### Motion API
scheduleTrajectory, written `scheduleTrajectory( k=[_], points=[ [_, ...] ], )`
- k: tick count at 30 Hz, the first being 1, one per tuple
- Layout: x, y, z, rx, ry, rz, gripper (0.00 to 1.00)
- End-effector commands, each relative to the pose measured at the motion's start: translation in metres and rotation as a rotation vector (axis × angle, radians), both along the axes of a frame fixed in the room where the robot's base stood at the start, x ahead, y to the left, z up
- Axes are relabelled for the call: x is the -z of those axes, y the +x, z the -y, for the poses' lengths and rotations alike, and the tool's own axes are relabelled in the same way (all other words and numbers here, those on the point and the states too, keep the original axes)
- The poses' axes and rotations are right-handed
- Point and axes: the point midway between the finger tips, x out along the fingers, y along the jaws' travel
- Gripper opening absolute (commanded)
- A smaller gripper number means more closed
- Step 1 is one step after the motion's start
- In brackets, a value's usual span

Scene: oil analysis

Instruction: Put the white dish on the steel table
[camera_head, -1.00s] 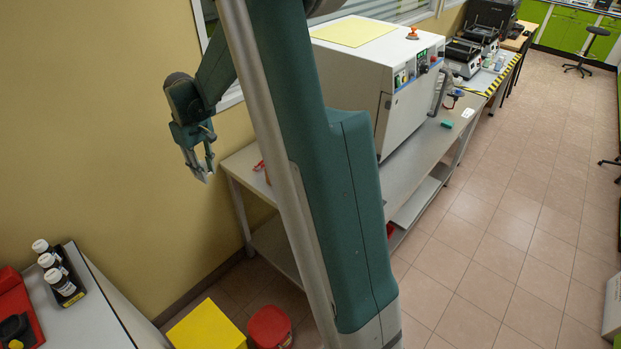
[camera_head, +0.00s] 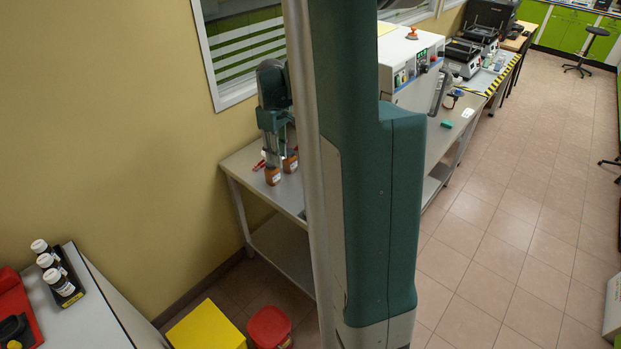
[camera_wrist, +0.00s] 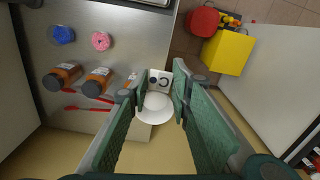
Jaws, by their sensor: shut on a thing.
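A round white dish (camera_wrist: 155,108) shows between the fingers of my gripper (camera_wrist: 160,93) in the wrist view. The fingers are shut on it, though they hide part of its edge. In the head view my gripper (camera_head: 277,150) points down over the left end of the steel table (camera_head: 240,165), close to two brown bottles. The dish cannot be made out there. The steel table (camera_wrist: 120,60) also fills the left part of the wrist view. The dish's height above the table is hard to tell.
Brown bottles (camera_wrist: 98,80) and red tools stand or lie near my fingers. A white machine (camera_head: 411,70) stands further along. A yellow box (camera_head: 207,327) and red bin (camera_head: 269,327) are below.

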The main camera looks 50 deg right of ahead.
Motion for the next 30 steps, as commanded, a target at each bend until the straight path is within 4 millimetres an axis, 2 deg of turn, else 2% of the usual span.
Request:
scheduleTrajectory(
  k=[3,13,24,30],
  points=[
    [0.001,-0.018,0.020,-0.001,0.000,0.000,0.10],
    [0.001,-0.055,0.057,-0.011,0.000,0.000,0.10],
    [0.066,-0.051,0.055,-0.014,0.000,0.000,0.10],
    [0.090,-0.051,0.054,-0.014,0.000,0.000,0.10]
  ],
)
